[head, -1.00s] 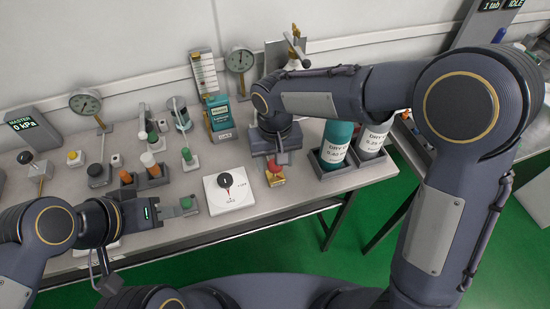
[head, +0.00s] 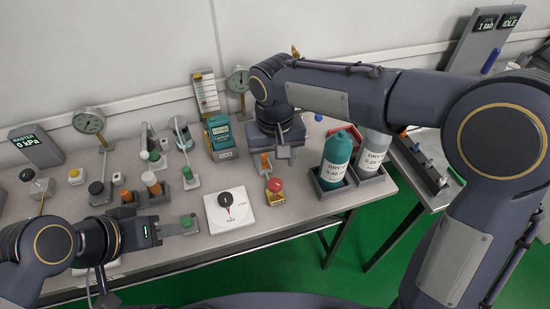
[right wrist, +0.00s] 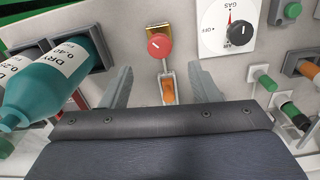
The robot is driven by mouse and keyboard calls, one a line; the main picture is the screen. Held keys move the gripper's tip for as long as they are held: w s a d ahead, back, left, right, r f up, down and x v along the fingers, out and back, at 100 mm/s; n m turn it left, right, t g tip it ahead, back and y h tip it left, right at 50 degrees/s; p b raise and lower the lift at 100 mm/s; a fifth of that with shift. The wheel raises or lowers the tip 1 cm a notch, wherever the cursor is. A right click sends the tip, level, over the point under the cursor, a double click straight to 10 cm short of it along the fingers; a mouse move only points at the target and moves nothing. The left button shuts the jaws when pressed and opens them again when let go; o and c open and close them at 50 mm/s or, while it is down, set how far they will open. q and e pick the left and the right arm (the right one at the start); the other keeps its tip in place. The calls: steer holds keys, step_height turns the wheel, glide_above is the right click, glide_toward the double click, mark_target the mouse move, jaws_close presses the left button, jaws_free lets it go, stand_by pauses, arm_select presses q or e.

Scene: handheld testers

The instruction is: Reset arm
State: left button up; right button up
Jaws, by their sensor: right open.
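The red knob (right wrist: 158,45) is just beyond the fingertips. My left gripper (head: 182,229) is low over the bench's front left, by a green button (head: 187,221). Its fingers are too small in view to tell whether they are apart or touching it.
A white dial plate (head: 222,224) lies between the grippers. A teal bottle (head: 338,160) and a grey bottle (head: 373,154) stand in dark holders at right. A teal tester (head: 220,136), gauges (head: 89,123) and several small fittings line the back. A second bench (head: 440,215) stands at right.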

steer(key=s+d+r+m+t+y+p, duration=0.1)
steer(key=s+d+r+t+y+p, duration=0.1)
steer(key=s+d+r, duration=0.5)
steer(key=s+d+r+m+t+y+p, duration=0.1)
steer(key=s+d+r+m+y+p, duration=0.2)
steer(key=d, duration=0.8)
steer(key=s+d+f+t+h+p, duration=0.1)
steer(key=s+d+f+t, duration=0.1)
steer(key=s, duration=0.5)
steer(key=shift+s+d+f+t, duration=0.2)
steer(key=shift+s+d+t, duration=0.05)
steer(key=shift+s+t, duration=0.1)
